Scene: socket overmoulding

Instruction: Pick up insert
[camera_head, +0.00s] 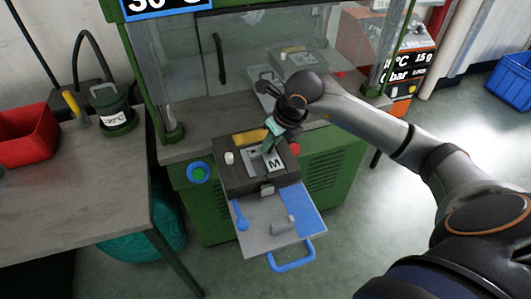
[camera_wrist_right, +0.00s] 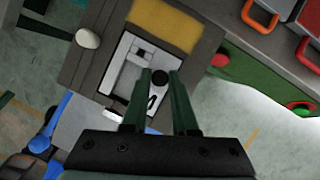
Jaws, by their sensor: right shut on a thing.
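My right gripper (camera_head: 267,149) reaches down onto the light metal plate marked M (camera_head: 275,163), set in the dark block at the front of the green press. In the right wrist view my two green fingers (camera_wrist_right: 160,74) are close together on a small dark round piece, which I take to be the insert (camera_wrist_right: 160,77). The plate shows there too (camera_wrist_right: 132,62), around and under the fingertips. The fingers hide much of the insert, and I cannot tell whether it is clear of the plate. My left gripper is not in view.
A yellow pad (camera_wrist_right: 165,22) and a white knob (camera_wrist_right: 87,38) sit beside the plate. A grey tray (camera_head: 262,238) with a blue handle juts out in front, bearing a blue tool and a small grey part. A red button (camera_head: 295,149) is at right. A table (camera_head: 80,180) stands left.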

